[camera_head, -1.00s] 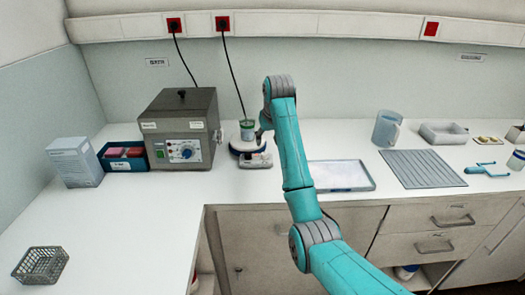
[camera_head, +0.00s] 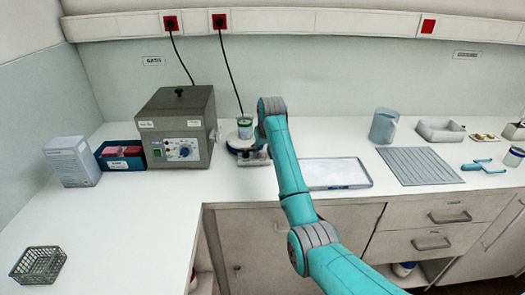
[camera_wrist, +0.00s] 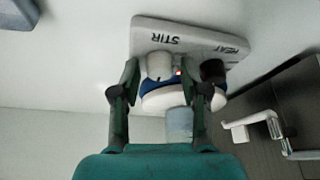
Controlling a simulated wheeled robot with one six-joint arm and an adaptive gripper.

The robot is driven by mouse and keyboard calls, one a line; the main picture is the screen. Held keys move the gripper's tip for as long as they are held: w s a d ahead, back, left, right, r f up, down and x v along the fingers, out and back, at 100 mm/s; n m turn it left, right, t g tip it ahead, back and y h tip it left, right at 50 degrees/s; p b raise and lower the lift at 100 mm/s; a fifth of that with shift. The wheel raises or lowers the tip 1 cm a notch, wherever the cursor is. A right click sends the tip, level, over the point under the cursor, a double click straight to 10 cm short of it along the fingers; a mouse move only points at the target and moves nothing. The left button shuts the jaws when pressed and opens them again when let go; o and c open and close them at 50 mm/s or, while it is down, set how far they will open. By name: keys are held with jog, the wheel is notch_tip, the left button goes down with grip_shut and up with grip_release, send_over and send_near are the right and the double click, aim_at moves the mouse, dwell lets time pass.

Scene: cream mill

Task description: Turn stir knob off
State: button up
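The hotplate stirrer (camera_head: 240,146) stands on the bench right of the grey bath, with a small green-marked beaker (camera_head: 245,127) on it. In the wrist view its light front panel (camera_wrist: 192,36) carries the words STIR and HEAT. The pale stir knob (camera_wrist: 159,66) is beside the STIR word, and a dark heat knob (camera_wrist: 213,71) is beside HEAT. A red light (camera_wrist: 179,73) glows between them. My gripper (camera_wrist: 168,80) is open, its fingers apart, with the stir knob showing between them nearer the left finger. Contact cannot be told.
The grey bath (camera_head: 177,122) with its own dial stands close left of the stirrer. A white tray (camera_head: 335,173) lies to the right, then a ribbed grey mat (camera_head: 420,166) and a jug (camera_head: 384,126). A wire basket (camera_head: 39,264) is at the front left, with clear bench around it.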

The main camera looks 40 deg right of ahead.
grip_shut()
jog(key=shift+n, duration=0.4)
jog(key=n+y, duration=0.1)
jog(key=n, duration=0.2)
jog(key=shift+d+n+y, duration=0.15)
jog(key=shift+n+y, duration=0.25)
jog(key=n+y, duration=0.1)
jog(key=n, duration=0.2)
jog(key=shift+n, duration=0.3)
jog(key=n+y, duration=0.1)
jog(key=n, duration=0.1)
jog(key=n+g+y, duration=0.1)
jog(key=n, duration=0.2)
jog(key=shift+w+d, duration=0.1)
jog(key=n+g, duration=0.1)
jog(key=n, duration=0.1)
jog(key=n+g+y, duration=0.1)
jog(key=n, duration=0.2)
jog(key=shift+n, duration=0.7)
